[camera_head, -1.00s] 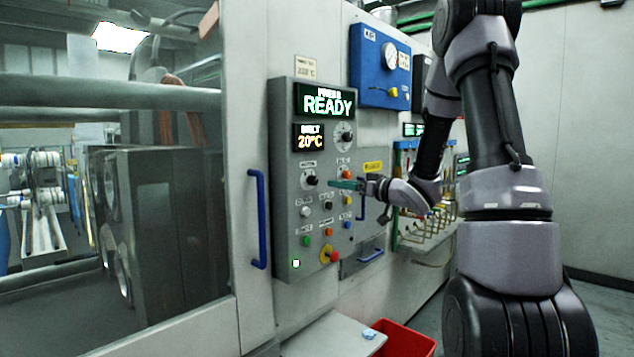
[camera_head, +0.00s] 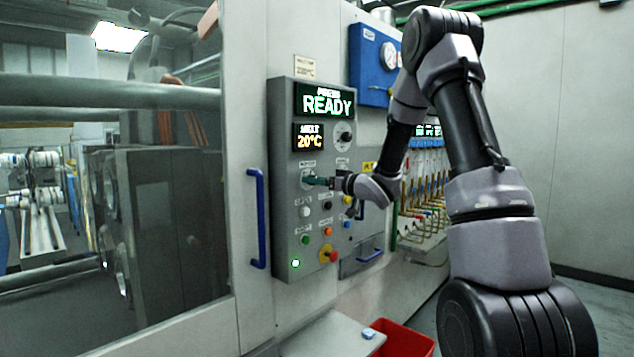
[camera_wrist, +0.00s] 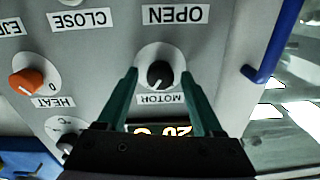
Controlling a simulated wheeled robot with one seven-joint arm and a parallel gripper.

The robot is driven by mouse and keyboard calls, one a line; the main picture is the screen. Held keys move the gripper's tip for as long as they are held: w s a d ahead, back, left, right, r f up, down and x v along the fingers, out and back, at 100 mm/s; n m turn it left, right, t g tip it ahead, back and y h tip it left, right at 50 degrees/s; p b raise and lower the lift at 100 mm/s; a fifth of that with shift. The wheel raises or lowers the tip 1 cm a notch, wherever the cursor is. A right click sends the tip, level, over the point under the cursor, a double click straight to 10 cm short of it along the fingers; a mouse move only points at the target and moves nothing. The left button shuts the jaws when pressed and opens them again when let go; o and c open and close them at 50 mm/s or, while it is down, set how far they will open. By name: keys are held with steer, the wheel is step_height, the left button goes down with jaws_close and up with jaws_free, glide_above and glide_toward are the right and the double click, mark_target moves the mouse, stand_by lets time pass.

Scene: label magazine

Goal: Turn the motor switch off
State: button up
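The motor switch (camera_wrist: 160,74) is a black rotary knob on a round white plate, with an upside-down MOTOR label beside it in the wrist view. My gripper (camera_wrist: 160,84) has its two green fingers apart, one on each side of the knob. I cannot tell whether the fingers touch it. In the head view my gripper (camera_head: 312,181) is at the control panel (camera_head: 285,215), and its fingertips cover most of the motor switch. The panel's display (camera_head: 327,103) reads READY.
An orange HEAT knob (camera_wrist: 30,82) is beside the motor switch. A red and yellow button (camera_head: 329,254) is low on the panel. A blue door handle (camera_head: 257,218) stands left of the panel. A red bin (camera_head: 405,342) is below.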

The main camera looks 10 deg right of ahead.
jaws_close()
steer(key=shift+n, duration=0.4)
steer(key=n, duration=1.2)
steer(key=shift+s+n+h, duration=0.1)
steer(key=shift+n+h, duration=0.2)
steer(key=shift+n, duration=0.1)
steer(key=shift+a+f, duration=0.1)
steer(key=shift+o, duration=1.3)
jaws_free()
